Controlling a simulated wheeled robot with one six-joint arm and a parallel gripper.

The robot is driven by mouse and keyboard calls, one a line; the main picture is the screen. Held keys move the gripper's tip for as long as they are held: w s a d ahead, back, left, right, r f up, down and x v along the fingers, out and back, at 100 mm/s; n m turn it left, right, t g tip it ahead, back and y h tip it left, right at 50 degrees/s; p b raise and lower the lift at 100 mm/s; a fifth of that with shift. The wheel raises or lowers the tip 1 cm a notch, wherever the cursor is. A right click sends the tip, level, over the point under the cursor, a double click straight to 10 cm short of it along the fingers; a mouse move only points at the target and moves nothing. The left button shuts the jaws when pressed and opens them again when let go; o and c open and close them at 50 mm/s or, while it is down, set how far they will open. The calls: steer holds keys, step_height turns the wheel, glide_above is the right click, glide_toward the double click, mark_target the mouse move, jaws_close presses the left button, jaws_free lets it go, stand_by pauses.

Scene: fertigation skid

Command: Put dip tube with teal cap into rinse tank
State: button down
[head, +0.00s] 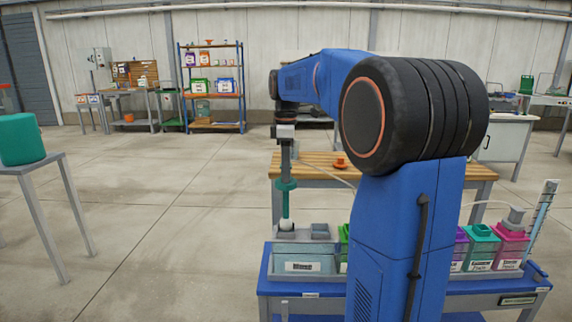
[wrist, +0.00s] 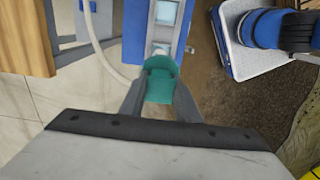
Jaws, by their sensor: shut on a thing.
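My gripper (head: 286,170) is shut on the dip tube's teal cap (head: 286,185), and the cap also shows between the fingers in the wrist view (wrist: 160,82). The grey-green dip tube (head: 285,206) hangs upright below the cap. A pale grey tank (head: 292,263) stands on the blue bench under it, probably the rinse tank; its label is too small to read. The tube's lower end meets a white fitting (head: 286,225) on the tank's top in the head view. I cannot tell whether the end is inside an opening or just above it.
My arm hides the middle of the blue bench (head: 312,288). Purple, teal (head: 481,248) and pink (head: 511,245) containers stand at its right end. A wooden table (head: 322,170) with an orange object (head: 340,163) is behind. Open floor lies to the left.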

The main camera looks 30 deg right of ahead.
mark_target(286, 217)
steer(key=shift+f, duration=7.5)
steer(key=c, duration=1.3)
jaws_free()
steer(key=shift+o, duration=0.2)
steer(key=shift+r, duration=0.1)
step_height(286, 217, up, 17)
steer(key=shift+r, duration=0.1)
